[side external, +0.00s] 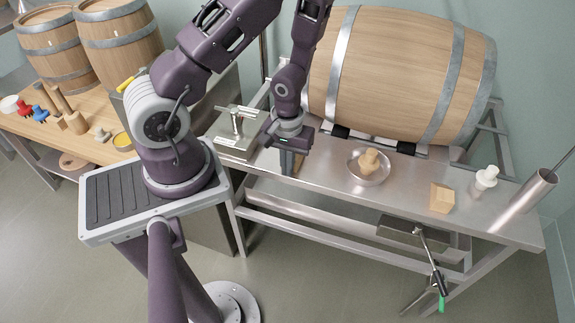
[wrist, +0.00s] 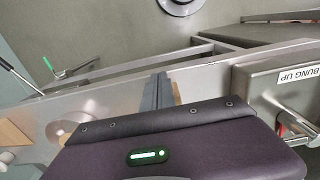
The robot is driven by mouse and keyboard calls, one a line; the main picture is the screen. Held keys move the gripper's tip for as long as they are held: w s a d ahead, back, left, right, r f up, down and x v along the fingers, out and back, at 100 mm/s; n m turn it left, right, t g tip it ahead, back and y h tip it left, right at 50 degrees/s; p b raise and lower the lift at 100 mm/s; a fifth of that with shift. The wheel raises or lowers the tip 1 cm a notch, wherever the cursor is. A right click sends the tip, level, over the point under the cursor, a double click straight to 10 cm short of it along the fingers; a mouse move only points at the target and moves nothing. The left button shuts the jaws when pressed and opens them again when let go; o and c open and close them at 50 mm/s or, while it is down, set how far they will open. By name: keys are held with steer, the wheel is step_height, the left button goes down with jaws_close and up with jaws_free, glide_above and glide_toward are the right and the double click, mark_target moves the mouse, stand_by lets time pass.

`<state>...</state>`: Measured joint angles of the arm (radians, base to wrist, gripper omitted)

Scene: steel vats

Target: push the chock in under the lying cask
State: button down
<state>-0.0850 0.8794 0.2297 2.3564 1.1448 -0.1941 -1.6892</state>
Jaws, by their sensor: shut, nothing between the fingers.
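The lying cask (side external: 390,75), pale wood with steel hoops, rests on its side at the back of the steel bench. A pale wooden block (side external: 441,198), apparently the chock, stands on the bench in front of the cask's right part, apart from it. The block also shows at the left edge of the wrist view (wrist: 12,134). My gripper (side external: 293,165) points down at the left part of the bench, well left of the block. Its shut fingers show in the wrist view (wrist: 162,93). A brown sliver (wrist: 177,93) shows beside them; I cannot tell what it is.
A steel bowl (side external: 370,176) with a wooden bung stands between my gripper and the block. A white stopper (side external: 487,177) and a steel cylinder (side external: 525,200) stand at the right. A box labelled "BUNG UP" (wrist: 285,85) is beside my gripper. The bench front between bowl and block is clear.

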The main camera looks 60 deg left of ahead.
steer(key=w+a, duration=0.8)
steer(key=shift+w+a, duration=0.15)
